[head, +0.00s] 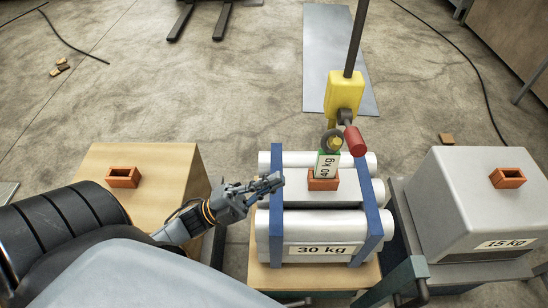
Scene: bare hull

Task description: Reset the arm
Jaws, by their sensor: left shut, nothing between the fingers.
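My left arm comes in from the left. Its gripper (268,183) is shut and empty, at the left edge of the strapped bundle of pipes (312,225) labelled "30 kg". I cannot tell whether it touches the bundle's blue strap. My right gripper is not in view.
A wooden box (165,158) stands left, a grey "15 kg" block (465,195) right. Bare floor (210,90) lies beyond.

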